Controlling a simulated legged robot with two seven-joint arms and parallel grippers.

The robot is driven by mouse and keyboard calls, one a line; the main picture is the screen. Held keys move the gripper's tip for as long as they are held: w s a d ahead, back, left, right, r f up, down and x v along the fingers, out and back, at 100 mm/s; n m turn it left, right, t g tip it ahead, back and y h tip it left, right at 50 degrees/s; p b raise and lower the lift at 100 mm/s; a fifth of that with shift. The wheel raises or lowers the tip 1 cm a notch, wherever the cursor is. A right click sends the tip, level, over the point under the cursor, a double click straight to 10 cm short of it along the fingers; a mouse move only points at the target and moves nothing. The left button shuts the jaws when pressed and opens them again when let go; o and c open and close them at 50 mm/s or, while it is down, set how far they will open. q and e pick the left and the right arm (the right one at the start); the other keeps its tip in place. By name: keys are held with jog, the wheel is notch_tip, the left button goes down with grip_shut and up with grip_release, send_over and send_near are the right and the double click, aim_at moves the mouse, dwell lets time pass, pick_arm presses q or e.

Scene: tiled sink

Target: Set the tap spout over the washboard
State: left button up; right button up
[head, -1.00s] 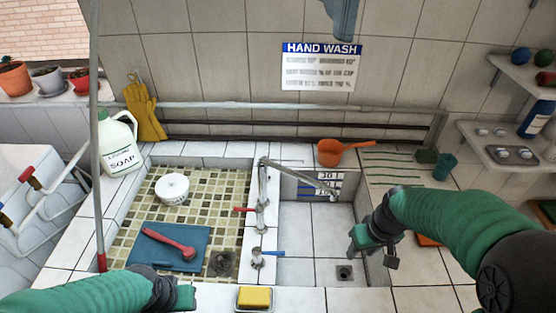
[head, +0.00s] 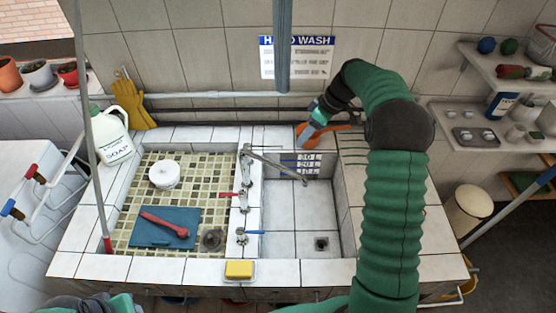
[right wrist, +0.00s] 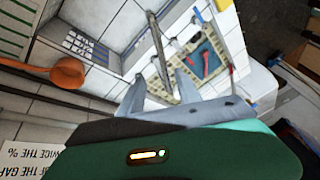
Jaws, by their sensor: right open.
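The grey tap spout (head: 275,164) swings out from the divider between the two basins and points right, over the plain white right basin. It also shows in the right wrist view (right wrist: 158,52). A flat blue board (head: 150,233), which I take for the washboard, lies in the mosaic-floored left basin with a red brush (head: 165,223) on it. My right gripper (head: 306,134) is at the back wall beside the orange dipper, right of and behind the spout, apart from it. Its fingers are open and empty in the right wrist view (right wrist: 160,92). My left gripper (head: 128,304) is at the bottom edge, mostly cut off.
The orange dipper (head: 310,139) sits on the back ledge. A white round tub (head: 164,175) is in the left basin. Red (head: 229,194) and blue (head: 252,232) tap levers stand on the divider. A soap jug (head: 113,140) stands at left, a yellow sponge (head: 239,269) in front.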

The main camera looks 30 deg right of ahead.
jog(key=p+x, duration=0.2)
jog(key=x, duration=0.5)
jog(key=p+x, duration=0.2)
jog(key=x, duration=0.6)
jog(key=shift+a+r+p, duration=0.1)
jog(key=shift+a+p, duration=0.1)
jog(key=shift+p, duration=0.1)
jog(key=shift+f, duration=0.35)
jog(key=shift+c, duration=0.3)
jog(key=shift+a, duration=0.1)
grip_shut()
jog(key=shift+r, duration=0.1)
